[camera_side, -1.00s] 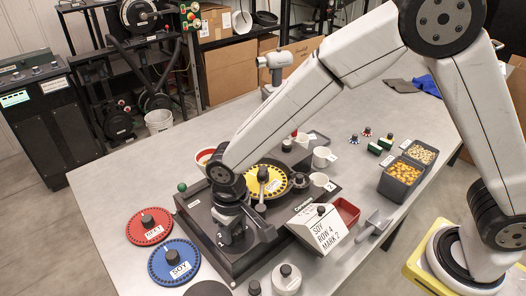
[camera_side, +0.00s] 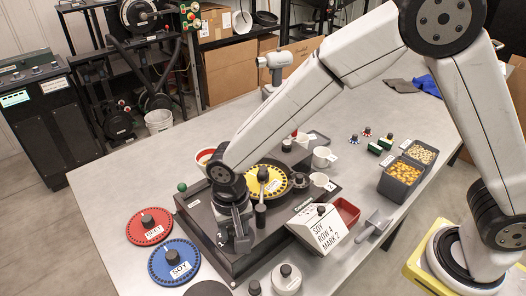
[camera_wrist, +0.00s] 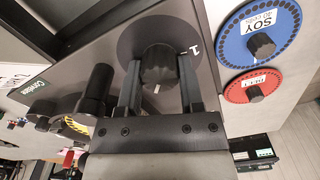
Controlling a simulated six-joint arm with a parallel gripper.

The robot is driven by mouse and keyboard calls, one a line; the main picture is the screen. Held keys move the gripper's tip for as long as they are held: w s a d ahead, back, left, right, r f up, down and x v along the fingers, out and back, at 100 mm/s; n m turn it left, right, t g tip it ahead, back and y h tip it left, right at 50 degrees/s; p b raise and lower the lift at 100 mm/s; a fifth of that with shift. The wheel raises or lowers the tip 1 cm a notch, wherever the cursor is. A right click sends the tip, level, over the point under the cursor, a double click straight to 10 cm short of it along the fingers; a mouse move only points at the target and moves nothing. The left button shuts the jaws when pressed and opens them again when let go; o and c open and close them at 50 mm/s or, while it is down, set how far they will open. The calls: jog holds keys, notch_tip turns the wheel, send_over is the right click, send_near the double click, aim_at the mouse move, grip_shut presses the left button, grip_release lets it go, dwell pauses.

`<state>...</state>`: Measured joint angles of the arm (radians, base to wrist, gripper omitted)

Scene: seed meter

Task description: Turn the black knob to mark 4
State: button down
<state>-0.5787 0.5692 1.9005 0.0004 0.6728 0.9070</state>
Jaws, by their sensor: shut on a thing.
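The black knob (camera_wrist: 158,66) sits on a dark round dial on the black machine. My gripper (camera_wrist: 158,85) has one finger on each side of it and is shut on it. A short white line on the knob points toward my gripper's body. A white "1" (camera_wrist: 193,50) is printed on the dial to the right of the knob; no mark 4 can be made out. In the side view my gripper (camera_side: 238,240) reaches down to the front of the machine (camera_side: 200,222) and hides the knob.
A sign (camera_side: 322,228) reads "SOY ROW 4 MARK 2". A blue SOY disc (camera_side: 173,278) and a red disc (camera_side: 148,238) lie left of the machine. A yellow disc (camera_side: 252,181) sits in it. A red tray (camera_side: 347,212) and seed bins (camera_side: 402,172) stand right.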

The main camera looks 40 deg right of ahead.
aim_at(234, 228)
jog(key=shift+c, duration=1.2)
grip_release()
jog(key=shift+r, duration=3.95)
jog(key=shift+d, duration=0.1)
jog(key=d, duration=0.4)
jog(key=s+d+f+n+t, duration=0.1)
jog(key=d, duration=0.4)
jog(key=s+d+n, duration=0.1)
jog(key=d, duration=0.4)
jog(key=shift+d+f, duration=0.15)
jog(key=shift+d, duration=0.05)
jog(key=s+d+f+n+t, duration=0.1)
jog(key=s+d, duration=0.5)
jog(key=d, duration=0.3)
jog(key=shift+f+n+t, duration=0.3)
jog(key=shift+f+n, duration=0.05)
jog(key=shift+n, duration=0.05)
